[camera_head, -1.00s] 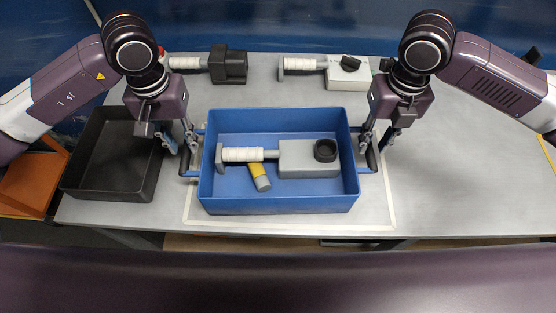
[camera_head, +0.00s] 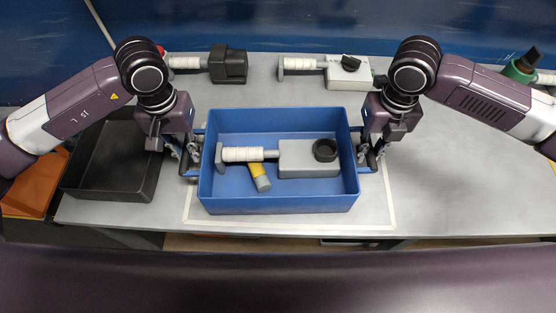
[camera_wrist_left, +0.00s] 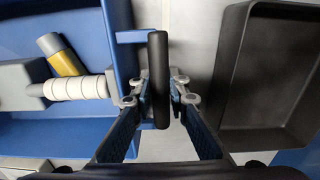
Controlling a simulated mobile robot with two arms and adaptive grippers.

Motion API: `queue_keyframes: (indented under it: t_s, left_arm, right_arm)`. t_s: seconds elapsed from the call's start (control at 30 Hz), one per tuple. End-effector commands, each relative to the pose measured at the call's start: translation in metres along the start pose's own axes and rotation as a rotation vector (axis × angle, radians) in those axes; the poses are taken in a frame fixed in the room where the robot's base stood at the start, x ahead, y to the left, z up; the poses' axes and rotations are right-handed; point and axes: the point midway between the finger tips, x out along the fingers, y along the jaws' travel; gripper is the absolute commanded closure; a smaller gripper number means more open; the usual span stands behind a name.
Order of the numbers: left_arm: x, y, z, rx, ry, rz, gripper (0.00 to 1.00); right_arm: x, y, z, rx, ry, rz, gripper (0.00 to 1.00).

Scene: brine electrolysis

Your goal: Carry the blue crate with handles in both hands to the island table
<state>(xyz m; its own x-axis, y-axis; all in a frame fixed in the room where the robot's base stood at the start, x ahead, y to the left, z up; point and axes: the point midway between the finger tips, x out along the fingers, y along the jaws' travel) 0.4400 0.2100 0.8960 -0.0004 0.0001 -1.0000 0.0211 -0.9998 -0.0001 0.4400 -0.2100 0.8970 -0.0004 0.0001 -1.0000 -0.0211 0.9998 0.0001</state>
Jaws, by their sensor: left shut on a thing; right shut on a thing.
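The blue crate (camera_head: 278,205) sits on the grey table inside a white outlined rectangle. It holds a grey box-shaped tool (camera_head: 305,160) with a white ribbed grip and black ring, and a yellow and grey piece (camera_head: 259,176). My left gripper (camera_head: 189,162) is shut on the crate's left handle; in the left wrist view its fingers (camera_wrist_left: 160,102) lie on both sides of the black handle bar (camera_wrist_left: 159,75). My right gripper (camera_head: 369,157) is shut on the right handle, which it partly hides.
A black tray (camera_head: 110,190) stands close to the left of the crate. Behind it lie a dark tool (camera_head: 228,64) and a white box tool (camera_head: 348,76). A green and black object (camera_head: 521,67) stands at the back right. The table's right part (camera_head: 460,170) is clear.

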Motion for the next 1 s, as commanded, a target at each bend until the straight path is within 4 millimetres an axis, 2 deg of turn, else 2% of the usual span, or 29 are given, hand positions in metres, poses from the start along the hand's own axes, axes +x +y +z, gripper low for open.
queue_keyframes:
  t_s: [0.57,0.77,1.0]
  left_arm:
    - [-0.004,0.0,-0.001,0.0,0.003,0.001,1.0]
    - [-0.014,0.0,-0.001,0.0,0.003,0.001,1.0]
    - [-0.035,0.0,-0.001,0.0,0.003,0.001,1.0]
  right_arm:
    - [-0.004,0.0,0.001,0.0,-0.003,0.001,1.0]
    - [-0.014,0.0,0.001,0.0,-0.003,0.001,1.0]
    - [-0.035,0.0,0.001,0.0,-0.003,0.001,1.0]
